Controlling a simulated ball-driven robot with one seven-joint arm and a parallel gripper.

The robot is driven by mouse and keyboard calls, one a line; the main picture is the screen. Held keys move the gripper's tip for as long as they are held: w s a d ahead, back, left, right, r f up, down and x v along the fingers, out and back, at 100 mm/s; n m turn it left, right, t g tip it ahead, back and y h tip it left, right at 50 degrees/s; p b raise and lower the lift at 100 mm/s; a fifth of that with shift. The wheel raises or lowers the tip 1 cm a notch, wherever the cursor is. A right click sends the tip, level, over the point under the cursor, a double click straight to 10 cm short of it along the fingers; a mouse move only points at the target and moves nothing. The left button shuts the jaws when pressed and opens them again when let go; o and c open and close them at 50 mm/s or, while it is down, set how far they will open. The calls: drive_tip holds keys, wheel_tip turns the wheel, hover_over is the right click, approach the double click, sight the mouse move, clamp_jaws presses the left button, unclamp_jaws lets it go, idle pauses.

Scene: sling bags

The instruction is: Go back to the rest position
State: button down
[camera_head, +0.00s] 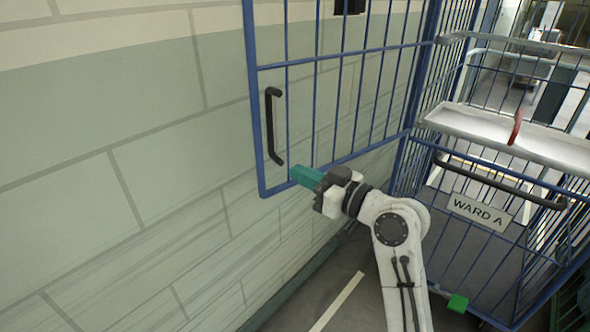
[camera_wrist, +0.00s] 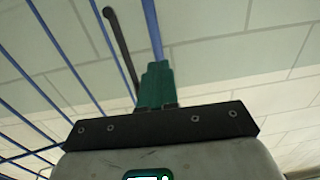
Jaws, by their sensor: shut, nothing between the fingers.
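My gripper (camera_head: 297,174) has green fingers and is shut and empty. In the head view it is at the lower corner of a blue wire cage door (camera_head: 327,164), just below the door's black handle (camera_head: 271,125). I cannot tell whether the fingertips touch the door frame. In the wrist view the shut fingers (camera_wrist: 155,75) point up toward the wall, with the handle (camera_wrist: 119,45) just left of them and a blue upright behind. My white arm reaches up from the bottom of the head view.
A blue wire cage trolley with a "WARD A" sign (camera_head: 480,212) stands on the right, with a white shelf (camera_head: 510,137) and a black bar handle (camera_head: 495,180). A green block (camera_head: 458,303) is low on it. A pale block wall (camera_head: 110,150) fills the left.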

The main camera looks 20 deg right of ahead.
drive_tip(key=shift+s+d+f+b, duration=0.15)
drive_tip(key=shift+s+d, duration=0.1)
drive_tip(key=shift+s, duration=1)
drive_tip(key=shift+s+d+r+b, duration=0.15)
drive_tip(key=shift+s+d, duration=0.1)
drive_tip(key=shift+s, duration=0.95)
